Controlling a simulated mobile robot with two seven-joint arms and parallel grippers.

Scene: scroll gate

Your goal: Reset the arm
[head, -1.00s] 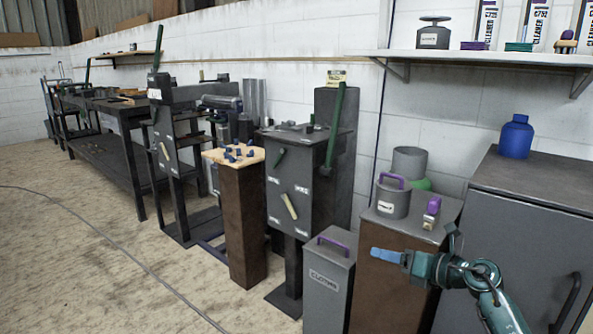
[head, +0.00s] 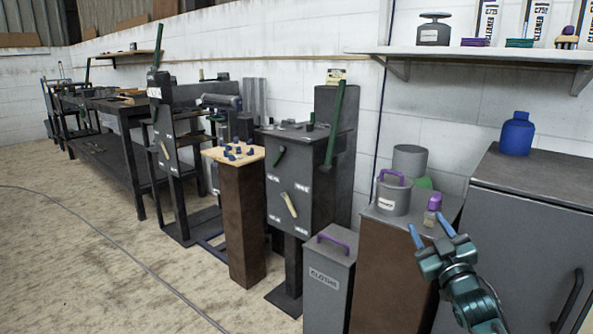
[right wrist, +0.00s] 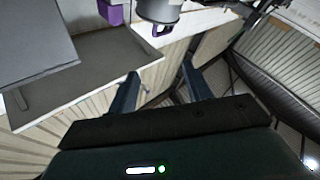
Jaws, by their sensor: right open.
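My right gripper (head: 430,230) is at the lower right of the head view, in front of the brown pedestal and the grey cabinet. Its two blue fingers are spread apart and point up, with nothing between them. In the right wrist view the two dark fingers of the same gripper (right wrist: 160,88) are apart and empty. My left gripper is not in view.
A grey lidded canister (head: 392,194) and a small purple-capped bottle (head: 432,212) stand on the brown pedestal (head: 385,285) near my right gripper. A blue bottle (head: 516,136) stands on the grey cabinet (head: 530,190). The floor (head: 90,270) at left is clear except for a cable.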

